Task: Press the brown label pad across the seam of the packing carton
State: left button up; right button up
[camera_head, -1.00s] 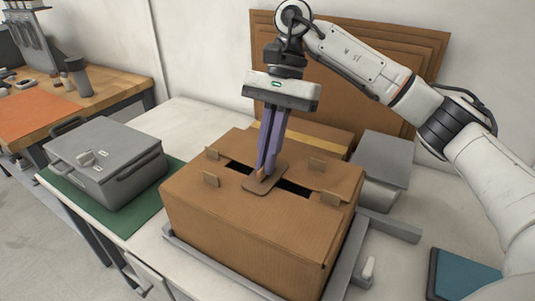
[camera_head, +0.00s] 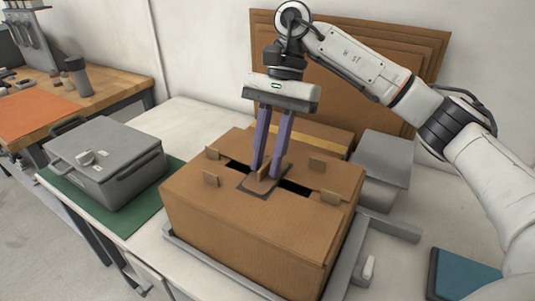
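The brown packing carton (camera_head: 240,228) stands on the table with several small brown tabs on its top and a dark open seam (camera_head: 296,188) across it. The brown label pad (camera_head: 252,185) lies across the seam at about its middle, with a small upright brown piece on it. My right gripper (camera_head: 267,172) is above the pad, fingers pointing down. Its two purple fingers are apart, one on each side of the upright piece, with gaps showing. The fingertips are low, close to the pad; whether they touch it cannot be told. My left gripper is not in view.
A grey case (camera_head: 108,165) sits on a green mat (camera_head: 132,225) at left. A grey box (camera_head: 385,165) stands behind right, flat cardboard (camera_head: 350,60) leans on the wall. A grey frame (camera_head: 345,270) borders the carton. A teal item (camera_head: 465,278) lies at front right.

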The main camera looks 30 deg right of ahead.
jog(key=shift+o, duration=0.3)
jog(key=shift+r, duration=0.1)
jog(key=shift+w+r, duration=0.1)
jog(key=shift+r, duration=0.05)
jog(key=p+v, duration=0.2)
jog(key=v, duration=0.8)
jog(key=shift+p, duration=0.35)
